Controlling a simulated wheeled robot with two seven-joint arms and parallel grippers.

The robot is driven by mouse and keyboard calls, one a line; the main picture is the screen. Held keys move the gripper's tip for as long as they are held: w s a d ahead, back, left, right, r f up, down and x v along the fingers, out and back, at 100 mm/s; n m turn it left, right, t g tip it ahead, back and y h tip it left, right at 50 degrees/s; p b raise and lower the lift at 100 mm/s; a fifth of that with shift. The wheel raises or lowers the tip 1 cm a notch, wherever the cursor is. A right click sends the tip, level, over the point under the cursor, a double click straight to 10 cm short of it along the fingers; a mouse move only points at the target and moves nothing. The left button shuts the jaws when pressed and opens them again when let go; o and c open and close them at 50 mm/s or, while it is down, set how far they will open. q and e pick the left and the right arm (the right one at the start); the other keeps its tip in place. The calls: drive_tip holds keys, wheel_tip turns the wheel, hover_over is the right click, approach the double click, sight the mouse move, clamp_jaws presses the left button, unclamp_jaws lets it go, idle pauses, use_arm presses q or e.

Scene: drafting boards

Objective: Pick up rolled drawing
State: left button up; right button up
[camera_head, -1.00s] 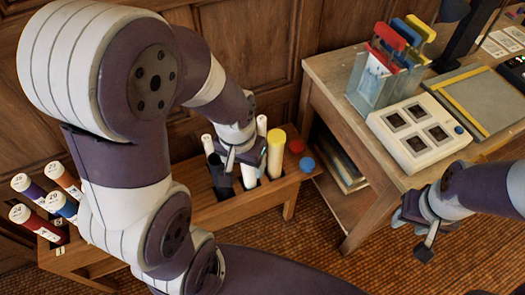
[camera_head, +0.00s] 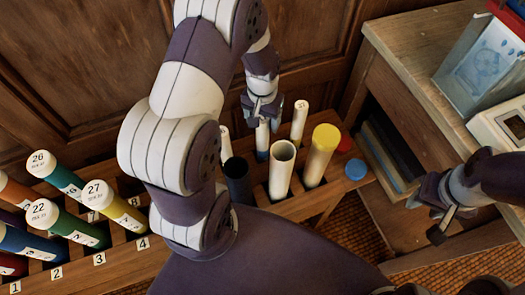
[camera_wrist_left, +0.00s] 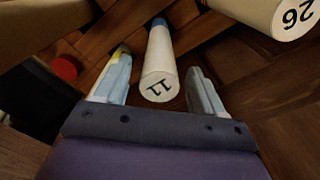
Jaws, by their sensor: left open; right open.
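Several rolled drawings stand in a wooden rack (camera_head: 190,232). A white roll with a blue lower part (camera_head: 262,138) stands at the back of the rack, just below my left gripper (camera_head: 262,118). In the left wrist view a white roll marked 11 (camera_wrist_left: 158,82) has its end between the two open fingers of that gripper (camera_wrist_left: 158,90), with gaps on both sides. It appears to be the same roll. The left gripper is open and empty. My right gripper (camera_head: 442,222) is open and empty at the right, beside the desk.
Close around stand a thin white roll (camera_head: 299,122), a wide white tube (camera_head: 281,172), a yellow-capped tube (camera_head: 320,158) and a dark tube (camera_head: 237,182). Numbered tubes, such as 27 (camera_head: 115,207), fill the left end. The desk (camera_head: 420,60) stands at right, a panelled wall behind.

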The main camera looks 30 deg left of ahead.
use_arm(q)
wheel_tip(320, 180, down, 4)
drive_tip(key=shift+s+f+b, duration=0.15)
drive_tip(key=shift+f+b, duration=0.1)
drive_tip(key=shift+b, duration=0.4)
drive_tip(key=shift+r, duration=0.1)
drive_tip(key=shift+d, duration=0.1)
clamp_jaws()
